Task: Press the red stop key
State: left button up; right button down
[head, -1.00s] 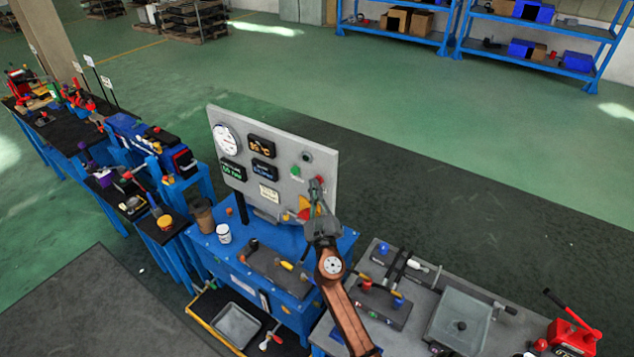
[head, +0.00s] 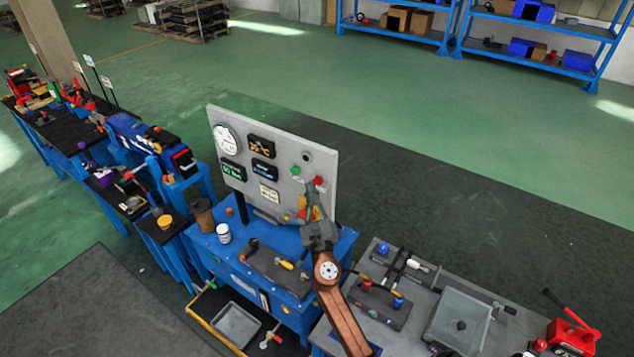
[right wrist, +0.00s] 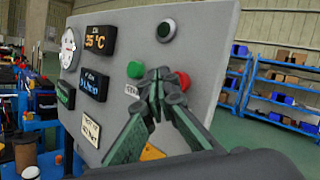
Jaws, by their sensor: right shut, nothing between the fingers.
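The red stop key (head: 319,181) is a round button on the right side of the upright grey panel (head: 225,130). It also shows in the right wrist view (right wrist: 184,80), just right of my fingertips. A green key (head: 295,170) sits to its left. My right gripper (head: 310,187) is shut and empty, with its tips in front of the panel near the red key. In the right wrist view the closed tips (right wrist: 159,75) lie between the green and red keys. I cannot tell whether they touch the panel. My left gripper is not in view.
The panel carries a dial (head: 226,139), several dark displays and a dark round knob (head: 306,156). A blue bench (head: 210,247) with a white cup (head: 224,233) stands below. A grey table (head: 405,335) with a tray and small tools stands at the right.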

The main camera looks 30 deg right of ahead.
jog(key=shift+s+a+p, duration=0.1)
jog(key=shift+s+a, duration=0.2)
jog(key=shift+a, duration=0.45)
jog(key=shift+s+a+p, duration=0.1)
jog(key=shift+s+a, duration=0.25)
jog(key=shift+a, duration=0.45)
jog(key=shift+s+a+p, duration=0.1)
jog(key=shift+s+a, duration=0.2)
jog(key=shift+a, duration=0.45)
